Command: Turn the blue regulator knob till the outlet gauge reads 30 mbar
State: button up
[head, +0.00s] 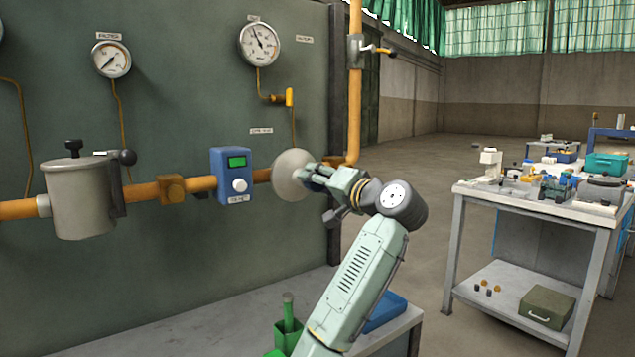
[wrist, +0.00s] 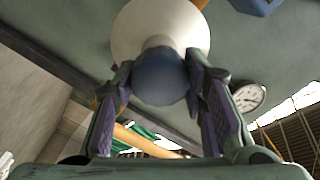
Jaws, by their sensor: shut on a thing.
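The blue regulator knob (wrist: 160,78) is between my fingertips in the wrist view, in front of the regulator's pale round body (wrist: 160,30). The body also shows in the head view (head: 289,174), where my gripper (head: 312,179) hides the knob. My gripper is shut on the knob, one finger on each side. A white dial gauge (head: 260,45) hangs above the regulator, its needle pointing up and slightly left. It seems to be the outlet gauge; its label and figures are too small to read. A gauge also shows at the right of the wrist view (wrist: 248,98).
A second gauge (head: 111,59) hangs further left. A blue box with a green display (head: 232,176) sits on the orange pipe left of the regulator. A grey filter pot (head: 80,200) is further left. A cluttered workbench (head: 550,212) stands at the right.

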jog(key=o, duration=1.2)
jog(key=shift+c, duration=0.2)
jog(key=shift+s+d, duration=0.1)
jog(key=shift+d, duration=0.05)
jog(key=v, duration=1.1)
jog(key=shift+s+d, duration=0.2)
jog(key=shift+s, duration=0.1)
